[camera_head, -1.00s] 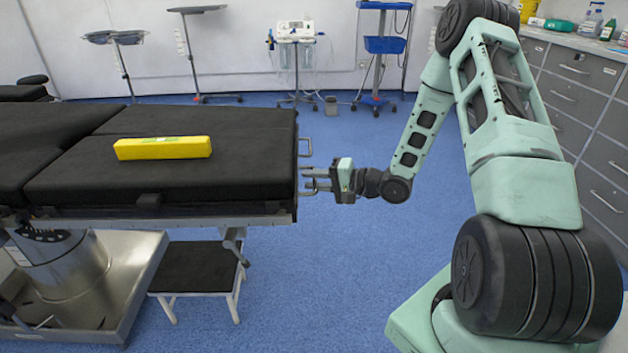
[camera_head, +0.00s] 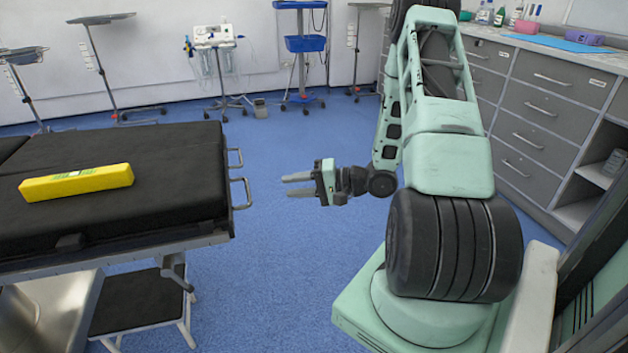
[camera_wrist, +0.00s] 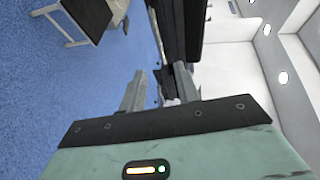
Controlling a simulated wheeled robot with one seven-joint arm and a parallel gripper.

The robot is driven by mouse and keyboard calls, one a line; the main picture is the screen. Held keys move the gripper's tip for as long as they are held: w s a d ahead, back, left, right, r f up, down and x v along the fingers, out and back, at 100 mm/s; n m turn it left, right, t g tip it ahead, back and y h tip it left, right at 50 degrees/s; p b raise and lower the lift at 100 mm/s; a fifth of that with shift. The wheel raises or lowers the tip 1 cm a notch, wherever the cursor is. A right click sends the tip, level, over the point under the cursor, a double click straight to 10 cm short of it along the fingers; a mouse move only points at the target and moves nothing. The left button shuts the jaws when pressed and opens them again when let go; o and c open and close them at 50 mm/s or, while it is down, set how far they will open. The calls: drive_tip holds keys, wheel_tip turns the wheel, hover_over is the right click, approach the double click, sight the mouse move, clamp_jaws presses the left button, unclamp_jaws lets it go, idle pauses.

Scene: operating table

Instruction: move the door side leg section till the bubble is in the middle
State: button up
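The black padded leg section (camera_head: 165,185) of the operating table is at the left in the head view. A yellow spirit level (camera_head: 76,182) lies on top of it; its bubble is too small to make out.
A step stool (camera_head: 140,302) stands under the table end. Grey drawer cabinets (camera_head: 545,110) line the right side. Wheeled stands and a blue trolley (camera_head: 303,44) stand by the back wall. Blue floor (camera_head: 270,250) between table and my base is clear.

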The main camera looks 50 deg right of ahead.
drive_tip(key=v, duration=0.5)
drive_tip(key=shift+s+a, duration=0.15)
drive_tip(key=shift+a, duration=0.15)
drive_tip(key=w+a+r+n+g+h, duration=0.45)
drive_tip(key=w+n+g+h, duration=0.2)
drive_tip(key=w+h, duration=0.2)
drive_tip(key=s+a+r+n+g, duration=0.35)
drive_tip(key=s+a+n, duration=0.25)
drive_tip(key=s+a, duration=0.8)
drive_tip(key=s+a+r+n+g, duration=0.35)
drive_tip(key=s+a+n, duration=0.25)
drive_tip(key=s+a, duration=0.85)
drive_tip(key=w+a+r+p, duration=0.1)
drive_tip(key=w+r+p, duration=0.1)
drive_tip(key=r+p, duration=0.8)
drive_tip(key=w+a+r+p, duration=0.2)
drive_tip(key=r+p, duration=0.8)
drive_tip(key=shift+r, duration=0.15)
